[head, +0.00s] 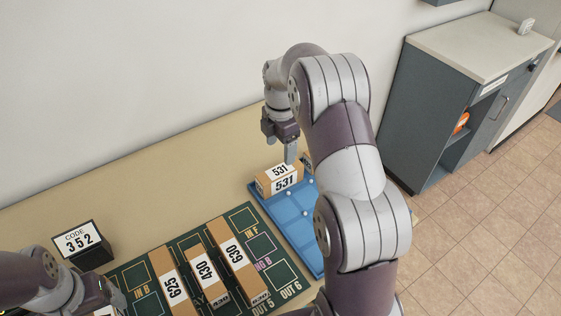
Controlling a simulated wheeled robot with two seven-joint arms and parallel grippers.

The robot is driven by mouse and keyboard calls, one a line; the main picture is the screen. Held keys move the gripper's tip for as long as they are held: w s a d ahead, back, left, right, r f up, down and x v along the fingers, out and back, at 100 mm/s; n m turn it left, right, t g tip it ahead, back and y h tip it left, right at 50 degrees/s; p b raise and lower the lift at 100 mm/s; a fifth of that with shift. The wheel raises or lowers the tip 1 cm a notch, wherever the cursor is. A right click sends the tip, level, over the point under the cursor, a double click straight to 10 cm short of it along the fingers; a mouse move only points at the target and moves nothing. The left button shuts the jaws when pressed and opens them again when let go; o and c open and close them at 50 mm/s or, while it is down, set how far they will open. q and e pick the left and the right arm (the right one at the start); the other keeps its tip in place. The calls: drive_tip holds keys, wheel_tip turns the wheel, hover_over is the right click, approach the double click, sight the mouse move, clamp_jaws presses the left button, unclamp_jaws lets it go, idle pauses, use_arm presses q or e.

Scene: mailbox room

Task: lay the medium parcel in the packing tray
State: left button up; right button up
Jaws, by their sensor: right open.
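The blue packing tray (287,228) lies at the middle right of the table, partly hidden behind my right arm. A brown parcel labelled 531 (277,180) sits at the tray's far left corner. Part of another box shows beside it, mostly covered by my arm. My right gripper (290,153) points down just above the 531 parcel, open. Parcels labelled 625 (171,284), 430 (206,272) and 630 (232,254) stand on the green mat. No label names the medium one. My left gripper (112,300) is at the lower left, its fingers unclear.
The dark green mat (141,275) has marked slots, with IN F bare. A black block reading CODE 352 (82,246) stands left of it. The table's back left is clear. A grey cabinet (432,110) stands at the right beyond the table.

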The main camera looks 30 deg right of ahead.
drive_tip(key=s+a+r+m, duration=0.1)
drive_tip(key=s+a+m, duration=0.5)
drive_tip(key=s+m, duration=0.3)
drive_tip(key=s+a+m+t, duration=0.1)
drive_tip(key=s+a+m, duration=0.5)
drive_tip(key=s+m, duration=0.3)
drive_tip(key=shift+s+r+m, duration=0.3)
drive_tip(key=shift+s+r, duration=0.05)
drive_tip(key=shift+s, duration=0.55)
